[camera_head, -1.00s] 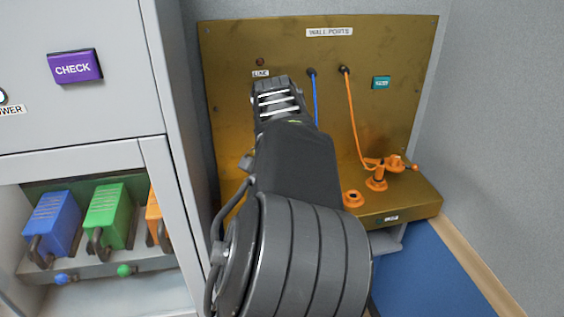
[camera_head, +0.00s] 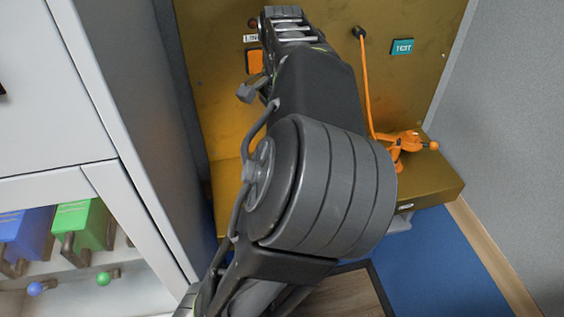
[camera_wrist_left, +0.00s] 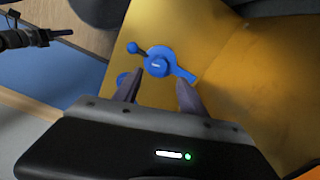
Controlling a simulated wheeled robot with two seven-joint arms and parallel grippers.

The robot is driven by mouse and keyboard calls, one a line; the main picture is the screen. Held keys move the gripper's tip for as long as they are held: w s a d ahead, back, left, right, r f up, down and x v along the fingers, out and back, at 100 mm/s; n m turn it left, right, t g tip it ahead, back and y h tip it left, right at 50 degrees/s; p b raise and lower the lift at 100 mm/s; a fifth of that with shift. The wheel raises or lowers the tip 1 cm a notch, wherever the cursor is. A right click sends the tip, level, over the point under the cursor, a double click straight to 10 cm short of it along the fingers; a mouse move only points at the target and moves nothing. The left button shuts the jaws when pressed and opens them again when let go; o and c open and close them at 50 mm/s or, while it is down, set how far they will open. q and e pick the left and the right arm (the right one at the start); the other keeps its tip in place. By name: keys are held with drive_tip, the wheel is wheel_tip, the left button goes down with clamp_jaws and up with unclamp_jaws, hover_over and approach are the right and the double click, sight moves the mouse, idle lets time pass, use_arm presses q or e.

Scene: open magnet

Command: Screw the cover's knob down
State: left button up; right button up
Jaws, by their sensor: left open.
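In the left wrist view a blue round cover with a knob (camera_wrist_left: 157,65) sits on the brass-coloured panel (camera_wrist_left: 225,50). A short lever with a blue ball end (camera_wrist_left: 132,47) points to its upper left, and a blue tab (camera_wrist_left: 185,75) runs to its lower right. My left gripper (camera_wrist_left: 158,92) is open, its two fingers apart just below the cover with nothing between them. Another blue part (camera_wrist_left: 122,78) is partly hidden by a finger. In the head view my left arm hides the blue cover and the fingertips. My right gripper does not show.
In the head view an orange fitting (camera_head: 405,142) with a ball lever and cord stands on the brass ledge (camera_head: 440,180), right of my arm. An orange block (camera_head: 255,62) is on the panel. A grey cabinet (camera_head: 140,190) stands close left, a grey wall (camera_head: 520,130) right.

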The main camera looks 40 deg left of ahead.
use_arm(q)
drive_tip(key=shift+f, duration=3.9)
drive_tip(key=shift+c, duration=0.4)
clamp_jaws()
